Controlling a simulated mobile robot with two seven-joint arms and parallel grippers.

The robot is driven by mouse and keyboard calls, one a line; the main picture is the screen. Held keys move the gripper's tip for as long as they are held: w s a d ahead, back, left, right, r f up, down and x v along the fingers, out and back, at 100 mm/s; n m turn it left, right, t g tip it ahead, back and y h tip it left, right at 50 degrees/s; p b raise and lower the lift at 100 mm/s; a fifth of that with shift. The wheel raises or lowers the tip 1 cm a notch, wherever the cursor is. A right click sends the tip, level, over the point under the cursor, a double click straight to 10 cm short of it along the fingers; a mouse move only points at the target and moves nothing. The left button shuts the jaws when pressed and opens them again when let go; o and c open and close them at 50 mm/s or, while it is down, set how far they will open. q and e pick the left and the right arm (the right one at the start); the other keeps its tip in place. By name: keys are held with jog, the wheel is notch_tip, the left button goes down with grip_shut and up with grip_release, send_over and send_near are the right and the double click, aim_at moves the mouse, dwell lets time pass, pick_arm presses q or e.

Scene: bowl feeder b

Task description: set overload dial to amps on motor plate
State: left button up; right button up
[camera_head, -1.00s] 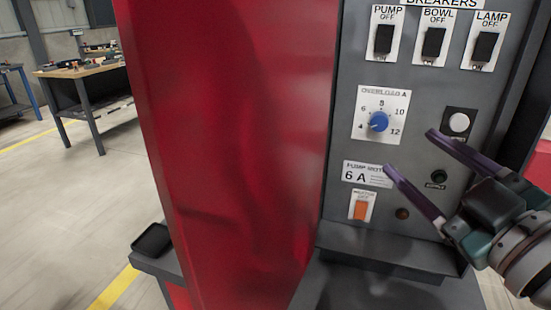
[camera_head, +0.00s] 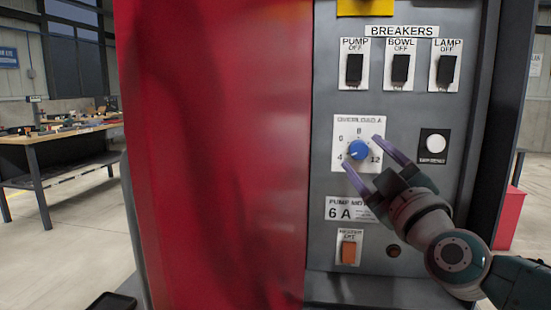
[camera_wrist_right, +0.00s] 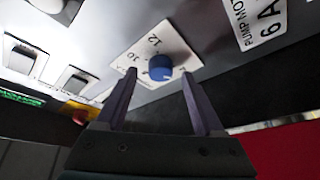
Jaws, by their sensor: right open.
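The blue overload dial (camera_head: 358,150) sits on its white scale plate (camera_head: 343,128), marked OVERLOAD A, on the grey panel. Its pointer is at the low end, near 4. The motor plate (camera_head: 350,208) below reads PUMP MOT and 6 A. My right gripper (camera_head: 360,158) is open, its two fingers pointing at the panel around the dial. In the right wrist view the dial (camera_wrist_right: 160,67) shows between the open fingertips (camera_wrist_right: 158,75), slightly beyond them; contact cannot be told. My left gripper is not in view.
Three black breaker switches, PUMP (camera_head: 354,69), BOWL (camera_head: 400,67) and LAMP (camera_head: 446,69), are above the dial. A white button (camera_head: 435,144) is at its right and an orange switch (camera_head: 348,252) below. A large red panel (camera_head: 215,160) stands at the left.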

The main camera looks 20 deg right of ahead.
jog(key=shift+w+r, duration=0.15)
jog(key=shift+w, duration=0.3)
grip_shut()
dwell(0.3)
